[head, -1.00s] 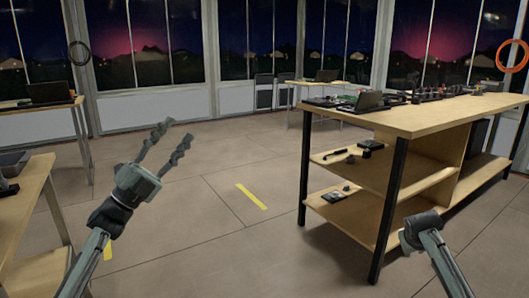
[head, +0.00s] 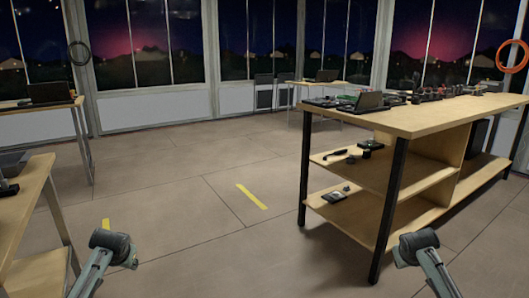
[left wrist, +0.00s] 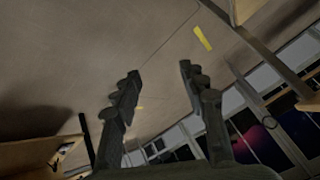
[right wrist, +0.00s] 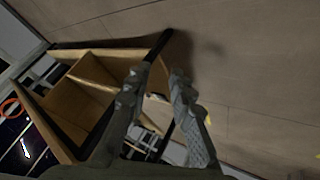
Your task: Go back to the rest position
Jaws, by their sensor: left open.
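In the head view both my forearms show as stubs at the bottom, one at lower left and one at lower right, and neither gripper is visible there. The left wrist view shows my left gripper (left wrist: 160,74) open, its two dark fingers apart with bare floor between them. The right wrist view shows my right gripper (right wrist: 157,76) with its fingers apart and nothing held. A wooden shelf bench stands behind its fingers.
A wooden workbench (head: 420,117) with shelves stands at right, a laptop (head: 368,101) and small items on top. Another wooden table (head: 30,195) edges in at left. The floor (head: 190,230) between them is clear, with a yellow strip (head: 251,196).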

